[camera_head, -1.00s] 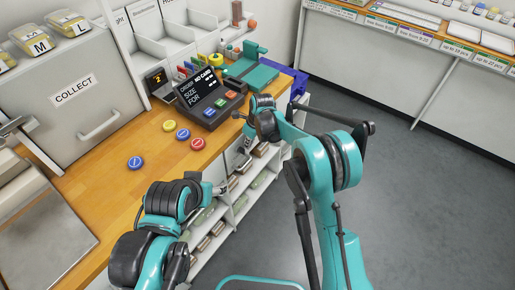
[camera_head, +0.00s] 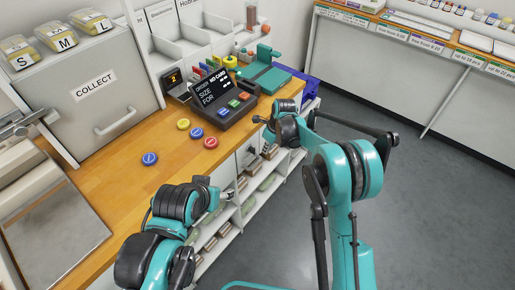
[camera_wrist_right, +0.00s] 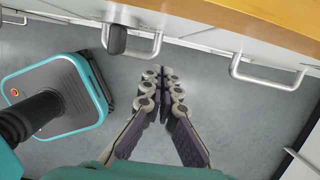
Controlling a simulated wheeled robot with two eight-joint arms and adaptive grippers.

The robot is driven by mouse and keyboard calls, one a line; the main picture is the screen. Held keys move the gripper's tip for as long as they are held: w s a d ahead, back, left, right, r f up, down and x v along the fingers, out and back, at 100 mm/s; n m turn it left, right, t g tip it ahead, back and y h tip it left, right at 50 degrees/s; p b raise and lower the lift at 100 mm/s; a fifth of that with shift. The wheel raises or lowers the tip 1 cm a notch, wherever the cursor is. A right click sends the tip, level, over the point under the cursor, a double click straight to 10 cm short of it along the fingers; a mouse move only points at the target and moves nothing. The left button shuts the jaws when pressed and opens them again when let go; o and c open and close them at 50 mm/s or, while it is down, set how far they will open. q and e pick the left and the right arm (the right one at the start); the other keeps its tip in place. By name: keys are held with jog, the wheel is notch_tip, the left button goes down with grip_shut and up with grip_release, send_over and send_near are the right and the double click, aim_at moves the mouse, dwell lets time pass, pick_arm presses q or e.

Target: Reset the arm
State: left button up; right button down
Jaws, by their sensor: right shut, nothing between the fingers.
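My right arm reaches in from the right in the head view, teal and black. Its gripper (camera_head: 251,157) hangs low beside the counter's front edge, partly hidden and small there. In the right wrist view the right gripper's fingers (camera_wrist_right: 164,91) are closed together, with nothing between them, above the grey floor. My left arm is bent at the lower left of the head view. The left gripper (camera_head: 227,193) points right, in front of the shelves below the counter; its fingers are too small to read.
The wooden counter (camera_head: 120,190) holds blue (camera_head: 149,159), yellow (camera_head: 183,124) and red (camera_head: 210,142) discs, an order terminal (camera_head: 222,112) and a COLLECT cabinet (camera_head: 125,90). Shelves with rolled items sit below. Drawer handles (camera_wrist_right: 262,78) are close to the right gripper. Open floor (camera_head: 430,220) lies right.

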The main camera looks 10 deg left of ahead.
jog(key=p+v, duration=0.3)
jog(key=v, duration=0.7)
jog(key=s+d+r+n+t, duration=0.3)
jog(key=s+d+r+n, duration=0.8)
jog(key=s+d+r, duration=0.15)
pick_arm(q)
notch_tip(320, 180, up, 4)
jog(key=shift+f, duration=0.25)
pick_arm(e)
jog(key=s+d+n+t+h, duration=0.1)
jog(key=s+d+n, duration=0.4)
jog(key=s, duration=0.3)
jog(key=s+d+f+n+t+h, duration=0.1)
jog(key=s+d+n, duration=0.4)
jog(key=s+n, duration=0.3)
jog(key=shift+s+d+f+t, duration=0.2)
jog(key=shift+s+t, duration=0.2)
jog(key=shift+s, duration=0.4)
pick_arm(q)
jog(key=shift+c, duration=0.4)
